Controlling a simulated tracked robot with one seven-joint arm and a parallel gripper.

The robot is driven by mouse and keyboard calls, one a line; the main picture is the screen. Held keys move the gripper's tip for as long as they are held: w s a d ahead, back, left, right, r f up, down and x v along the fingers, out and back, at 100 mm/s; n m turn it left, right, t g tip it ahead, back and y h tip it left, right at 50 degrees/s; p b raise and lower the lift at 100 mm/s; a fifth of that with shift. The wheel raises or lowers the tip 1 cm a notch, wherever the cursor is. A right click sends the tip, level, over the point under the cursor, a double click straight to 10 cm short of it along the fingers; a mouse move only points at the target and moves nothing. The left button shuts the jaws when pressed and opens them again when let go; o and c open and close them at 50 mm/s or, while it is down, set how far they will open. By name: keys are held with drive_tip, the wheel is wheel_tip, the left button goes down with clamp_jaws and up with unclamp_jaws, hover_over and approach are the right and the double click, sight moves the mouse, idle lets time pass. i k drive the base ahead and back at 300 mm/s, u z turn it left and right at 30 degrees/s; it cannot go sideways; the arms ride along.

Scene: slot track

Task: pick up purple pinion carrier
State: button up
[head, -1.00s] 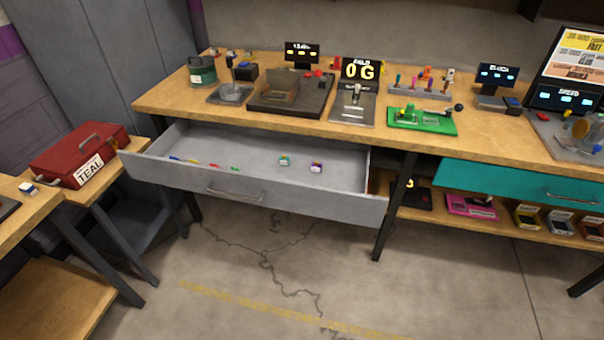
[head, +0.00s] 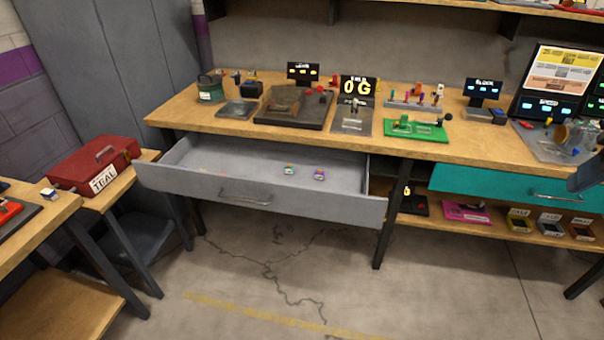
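A small purple piece with a pale top (head: 319,174), which looks like the purple pinion carrier, lies on the floor of the open grey drawer (head: 262,199), right of its middle. A similar small piece with green on it (head: 289,169) lies just to its left, apart from it. The drawer's front wall does not hide either piece. My gripper is not seen in the head view. A dark grey shape cuts in at the right edge; I cannot tell whether it is part of my arm.
The wooden bench (head: 225,124) above the drawer holds a green fixture (head: 416,131), a dark tray and small displays. A teal drawer (head: 508,184) is at the right. A red toolbox (head: 93,165) stands at the left. The floor (head: 290,265) in front is clear.

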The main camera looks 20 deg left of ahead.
sight(319, 175)
drive_tip(key=z, duration=0.9)
drive_tip(key=i, duration=0.1)
drive_tip(key=u, duration=2.45)
drive_tip(key=i, duration=1)
drive_tip(key=z, duration=0.1)
